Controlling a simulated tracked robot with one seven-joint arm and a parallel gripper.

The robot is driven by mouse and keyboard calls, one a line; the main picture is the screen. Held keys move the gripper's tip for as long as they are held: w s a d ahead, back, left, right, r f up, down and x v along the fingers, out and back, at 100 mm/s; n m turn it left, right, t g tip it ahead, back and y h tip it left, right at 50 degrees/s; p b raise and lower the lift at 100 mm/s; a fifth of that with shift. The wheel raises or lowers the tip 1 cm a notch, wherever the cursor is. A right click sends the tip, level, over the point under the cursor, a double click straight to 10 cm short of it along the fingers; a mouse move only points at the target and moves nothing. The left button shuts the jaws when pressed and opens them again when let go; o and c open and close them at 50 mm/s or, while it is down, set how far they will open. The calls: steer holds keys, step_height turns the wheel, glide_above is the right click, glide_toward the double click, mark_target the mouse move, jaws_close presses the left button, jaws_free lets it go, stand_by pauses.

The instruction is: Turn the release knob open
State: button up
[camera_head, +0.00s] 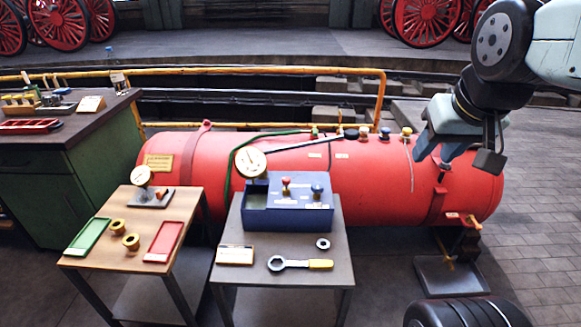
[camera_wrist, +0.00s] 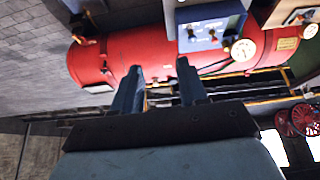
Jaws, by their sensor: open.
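I cannot tell for certain which knob is the release knob. A blue box (camera_head: 262,219) on the middle table carries a red knob (camera_head: 286,183) and a blue knob (camera_head: 317,191). Along the top of the red tank (camera_head: 300,170) sit small knobs, including a blue-topped one (camera_head: 385,132) and a yellow-topped one (camera_head: 406,132). My gripper (camera_head: 433,152) is open and empty, in front of the tank's right part in the head view. In the wrist view my gripper (camera_wrist: 160,70) has both fingers apart with nothing between them; the blue box (camera_wrist: 222,14) appears inverted beyond.
A round gauge (camera_head: 251,162) stands at the box's back left. The middle table (camera_head: 236,285) also holds a wrench (camera_head: 300,264) and a ring (camera_head: 323,243). A left table (camera_head: 110,255) holds trays and brass parts. A yellow rail (camera_head: 270,71) runs behind the tank.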

steer(key=shift+w+a, duration=0.25)
steer(key=shift+w, duration=0.1)
steer(key=shift+o, duration=0.3)
steer(key=shift+o, duration=0.9)
steer(key=shift+w+r, duration=0.1)
steer(key=shift+w, duration=0.05)
steer(key=shift+o, duration=0.5)
steer(key=w+a, duration=0.2)
steer(key=w, duration=0.4)
steer(key=w+a+r+g, duration=0.1)
steer(key=w+a, duration=0.1)
steer(key=w, duration=0.5)
steer(key=shift+w+r+g, duration=0.2)
steer(key=shift+r+g, duration=0.1)
steer(key=m+g, duration=0.2)
steer(key=g, duration=0.2)
glide_above(286, 178)
step_height(286, 178, down, 29)
step_height(286, 178, down, 12)
steer(key=shift+f, duration=0.2)
